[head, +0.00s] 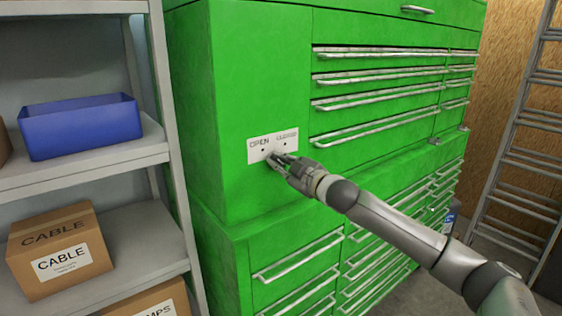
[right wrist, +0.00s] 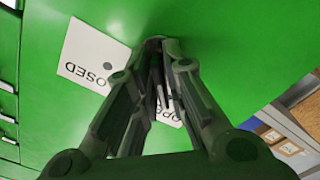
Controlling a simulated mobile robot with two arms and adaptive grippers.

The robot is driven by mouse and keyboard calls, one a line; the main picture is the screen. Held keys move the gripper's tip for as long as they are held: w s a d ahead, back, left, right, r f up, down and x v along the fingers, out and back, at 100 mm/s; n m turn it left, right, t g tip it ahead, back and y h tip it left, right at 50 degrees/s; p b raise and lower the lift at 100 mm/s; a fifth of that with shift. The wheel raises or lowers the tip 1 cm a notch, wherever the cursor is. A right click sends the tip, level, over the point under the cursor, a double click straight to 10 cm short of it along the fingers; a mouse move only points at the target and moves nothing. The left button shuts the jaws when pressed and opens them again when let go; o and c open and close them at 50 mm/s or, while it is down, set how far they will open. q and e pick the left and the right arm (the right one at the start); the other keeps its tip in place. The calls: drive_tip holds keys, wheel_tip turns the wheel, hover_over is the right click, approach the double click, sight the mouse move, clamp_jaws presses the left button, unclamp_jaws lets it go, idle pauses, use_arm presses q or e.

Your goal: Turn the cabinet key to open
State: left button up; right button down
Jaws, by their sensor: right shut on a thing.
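The green cabinet (head: 255,80) fills the middle of the head view. A white label plate (head: 257,156) on its front reads OPEN on the left and CLOSED on the right, with a dark dot under each word. My right gripper (head: 275,159) is at the plate, its fingertips between the two words. In the right wrist view the plate (right wrist: 80,60) appears upside down. The right fingertips (right wrist: 160,48) are closed together at the cabinet face, shut on the key, which the fingers mostly hide. I cannot tell the key's angle. My left gripper is out of view.
Grey shelves (head: 150,150) with a blue bin (head: 82,127) and cardboard boxes (head: 60,250) stand close on the left. Drawers with protruding metal handles (head: 380,105) lie right of and below the plate. A ladder (head: 520,150) leans at the far right.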

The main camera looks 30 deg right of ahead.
idle(0.4)
drive_tip(key=c, duration=1.6)
unclamp_jaws()
drive_tip(key=s, duration=1.2)
drive_tip(key=shift+d, duration=0.45)
